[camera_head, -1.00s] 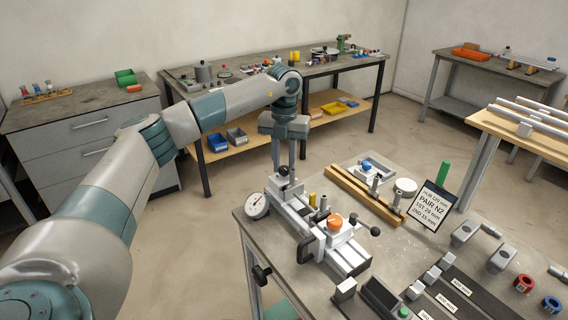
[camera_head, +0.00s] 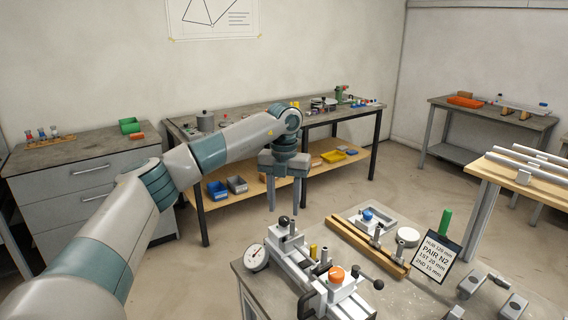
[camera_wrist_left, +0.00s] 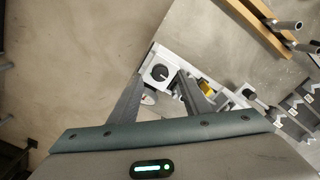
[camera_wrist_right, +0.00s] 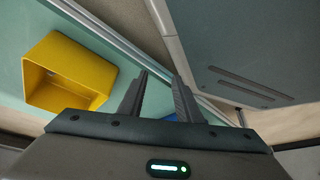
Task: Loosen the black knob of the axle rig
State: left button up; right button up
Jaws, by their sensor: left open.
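The axle rig (camera_head: 318,271) is a pale metal fixture on the workbench, with a dial gauge at its left end and an orange-topped part near its front. Its black knob (camera_head: 284,222) stands upright at the far end. In the left wrist view the knob (camera_wrist_left: 160,72) is round with a pale line on top. My left gripper (camera_head: 284,208) points down just above the knob, open, with nothing held. In the left wrist view its fingertips (camera_wrist_left: 160,74) lie on either side of the knob. My right gripper (camera_wrist_right: 162,76) shows only in its wrist view, open and empty.
A wooden rail (camera_head: 368,245) and a sign (camera_head: 436,262) reading PAIR N2 stand right of the rig. A black ball handle (camera_head: 378,284) sticks out from the rig. In the right wrist view a yellow bin (camera_wrist_right: 68,72) lies left of the fingers.

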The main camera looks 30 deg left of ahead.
pick_arm(q)
notch_tip(320, 180, up, 9)
jog(key=b, duration=0.2)
notch_tip(320, 180, up, 5)
send_over(284, 218)
jog(key=shift+p, duration=0.35)
pick_arm(e)
jog(key=w+a+r+t, duration=0.1)
jog(key=w+a+r, duration=0.1)
jog(key=w, duration=0.3)
jog(key=shift+a+t+y, duration=0.25)
jog(key=shift+t+y, duration=0.05)
jog(key=shift+w+d, duration=0.1)
jog(key=shift+w, duration=0.05)
jog(key=shift+w+r, duration=0.1)
jog(key=shift+w, duration=0.2)
